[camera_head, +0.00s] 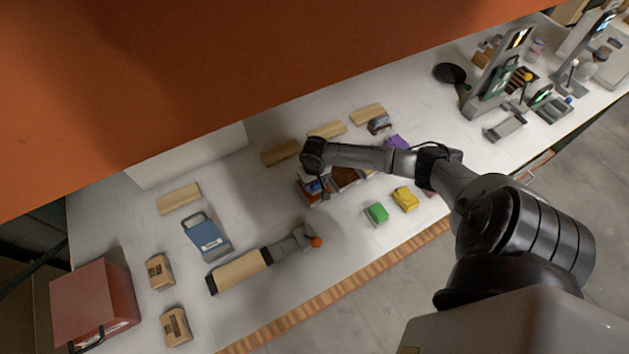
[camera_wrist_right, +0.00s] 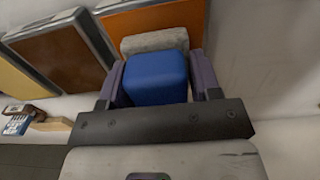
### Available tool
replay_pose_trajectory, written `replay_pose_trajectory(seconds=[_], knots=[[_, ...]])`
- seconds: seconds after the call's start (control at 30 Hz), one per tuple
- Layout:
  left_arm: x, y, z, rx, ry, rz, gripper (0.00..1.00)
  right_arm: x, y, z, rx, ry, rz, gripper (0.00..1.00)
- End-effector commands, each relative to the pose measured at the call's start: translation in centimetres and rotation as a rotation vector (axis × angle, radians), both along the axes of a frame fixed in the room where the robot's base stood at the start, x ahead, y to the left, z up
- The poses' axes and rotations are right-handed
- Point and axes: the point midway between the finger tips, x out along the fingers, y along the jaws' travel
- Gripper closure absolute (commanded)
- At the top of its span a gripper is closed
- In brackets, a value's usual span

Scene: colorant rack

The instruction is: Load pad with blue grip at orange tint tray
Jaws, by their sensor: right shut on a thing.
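The pad's blue grip (camera_wrist_right: 157,78) fills the middle of the right wrist view, between the two fingers of my right gripper (camera_wrist_right: 155,85), which is shut on it. The pad's grey face (camera_wrist_right: 155,40) shows just beyond the grip. It lies over the orange tint tray (camera_wrist_right: 190,22); I cannot tell whether pad and tint touch. In the head view my right gripper (camera_head: 318,188) points down at the tray group, with a bit of blue showing beside it; the arm hides much of the trays. My left gripper is not in view.
A brown tray (camera_wrist_right: 62,58) stands left of the orange one. Green (camera_head: 376,213) and yellow (camera_head: 404,199) blocks lie in front of the trays. Wooden blocks (camera_head: 280,152) lie behind. A blue clipboard-like item (camera_head: 207,237) and red box (camera_head: 92,305) are at left.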

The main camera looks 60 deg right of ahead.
Motion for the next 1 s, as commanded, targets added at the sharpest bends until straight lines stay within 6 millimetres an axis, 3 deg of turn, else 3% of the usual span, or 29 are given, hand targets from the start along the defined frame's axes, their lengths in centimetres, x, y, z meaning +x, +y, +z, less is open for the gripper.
replay_pose_trajectory(seconds=[1.0], knots=[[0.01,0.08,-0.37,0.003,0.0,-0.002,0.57,0.02,0.0,-0.98,-0.001,-0.001,0.0,0.61]])
